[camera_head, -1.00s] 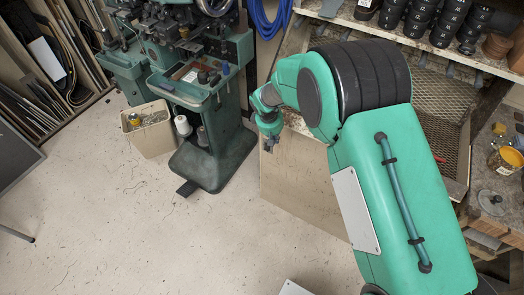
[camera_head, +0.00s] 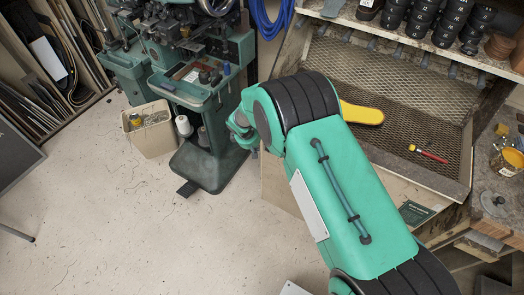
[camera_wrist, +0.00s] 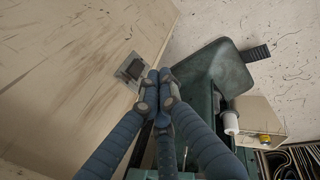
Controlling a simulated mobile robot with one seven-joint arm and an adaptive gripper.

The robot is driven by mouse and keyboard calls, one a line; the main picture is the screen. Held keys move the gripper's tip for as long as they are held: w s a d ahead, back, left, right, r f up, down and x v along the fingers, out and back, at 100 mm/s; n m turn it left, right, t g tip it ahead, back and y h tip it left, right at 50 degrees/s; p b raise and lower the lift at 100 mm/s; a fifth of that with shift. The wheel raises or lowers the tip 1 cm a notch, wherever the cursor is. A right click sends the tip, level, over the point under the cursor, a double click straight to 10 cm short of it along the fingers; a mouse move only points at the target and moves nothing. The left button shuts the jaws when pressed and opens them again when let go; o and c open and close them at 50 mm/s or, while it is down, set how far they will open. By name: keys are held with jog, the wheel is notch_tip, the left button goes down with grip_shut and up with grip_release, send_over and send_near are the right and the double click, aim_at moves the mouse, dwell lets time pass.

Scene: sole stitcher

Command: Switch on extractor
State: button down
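A small grey box with a dark switch-like middle (camera_wrist: 130,68) is fixed to the pale wooden panel (camera_wrist: 70,60) at the left in the wrist view. No readable label or switch position shows on it. My gripper (camera_wrist: 159,82) has its dark blue ribbed fingers drawn together at the tips, with nothing between them. The tips appear just right of the box in that view; I cannot tell whether they touch it. In the head view my gripper (camera_head: 254,152) is partly hidden by my wrist, between the green stitching machine (camera_head: 212,160) and the mesh bench (camera_head: 385,75).
A cream bin (camera_head: 150,135) stands by the machine. The floor at left is open. The machine's foot pedal (camera_wrist: 256,53) shows in the wrist view.

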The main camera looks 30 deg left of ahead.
jog(key=shift+f, duration=0.15)
jog(key=w+f+b, duration=0.2)
jog(key=w+f, duration=0.5)
jog(key=f, duration=0.2)
jog(key=shift+f+b, duration=0.35)
jog(key=shift+b, duration=0.05)
